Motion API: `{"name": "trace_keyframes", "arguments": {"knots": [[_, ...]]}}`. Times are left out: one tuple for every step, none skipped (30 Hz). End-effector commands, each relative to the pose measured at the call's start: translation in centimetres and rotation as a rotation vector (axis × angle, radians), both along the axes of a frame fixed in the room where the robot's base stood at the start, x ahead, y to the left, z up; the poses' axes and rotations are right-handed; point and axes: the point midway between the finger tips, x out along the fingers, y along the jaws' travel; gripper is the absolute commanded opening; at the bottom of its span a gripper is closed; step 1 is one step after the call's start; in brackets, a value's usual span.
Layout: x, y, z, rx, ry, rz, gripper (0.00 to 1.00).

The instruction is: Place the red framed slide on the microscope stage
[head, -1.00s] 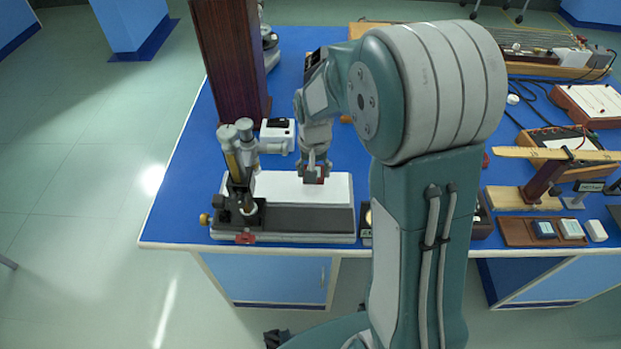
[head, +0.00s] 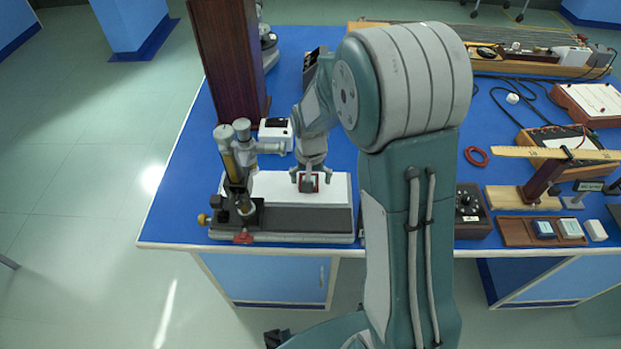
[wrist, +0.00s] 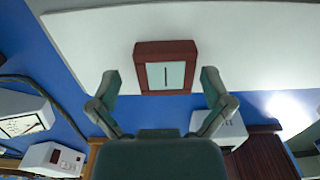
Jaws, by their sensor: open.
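The red framed slide (head: 309,187) lies on the white top of the long microscope stage (head: 272,187), right of the upright microscope tube (head: 231,160). In the wrist view the slide (wrist: 142,72) is a square dark-red frame around a pale pane with a short dark line. It appears flat on the white stage (wrist: 90,40). My gripper (head: 311,178) is directly at the slide from above. In the wrist view my gripper (wrist: 159,82) has its fingers spread wide, one on each side of the slide, with gaps to it.
A dark-red wooden column (head: 230,60) stands behind the microscope. A white box device (head: 276,131) sits between them. A black knob box (head: 470,212) and a wooden stand with a ruler (head: 535,190) are to the right.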

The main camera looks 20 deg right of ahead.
Motion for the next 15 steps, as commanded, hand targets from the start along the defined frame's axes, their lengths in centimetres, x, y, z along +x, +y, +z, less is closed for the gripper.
{"name": "trace_keyframes", "arguments": {"knots": [[0.0, 0.0, 0.0, 0.0, 0.0, 0.0, 1.0], [0.0, 0.0, 0.0, 0.0, 0.0, 0.0, 1.0], [0.0, 0.0, 0.0, 0.0, 0.0, 0.0, 1.0], [0.0, 0.0, 0.0, 0.0, 0.0, 0.0, 1.0], [0.0, 0.0, 0.1, 0.0, -0.001, 0.0, 1.0], [0.0, 0.0, 0.4, 0.0, -0.001, 0.0, 1.0], [0.0, 0.0, 0.6, 0.0, -0.001, 0.0, 1.0], [0.0, 0.0, 0.9, 0.0, -0.002, 0.0, 1.0], [0.1, 0.0, 1.5, 0.0, -0.004, 0.0, 1.0], [0.1, 0.0, 2.1, 0.0, -0.004, 0.0, 1.0], [0.1, 0.0, 2.6, 0.0, -0.005, 0.0, 1.0], [0.1, 0.0, 3.5, 0.0, -0.006, 0.0, 1.0], [0.1, 0.0, 4.1, 0.0, -0.006, 0.0, 1.0], [0.1, 0.0, 4.8, 0.0, -0.006, 0.0, 1.0], [0.1, 0.0, 5.6, 0.0, -0.006, 0.0, 1.0]]}}
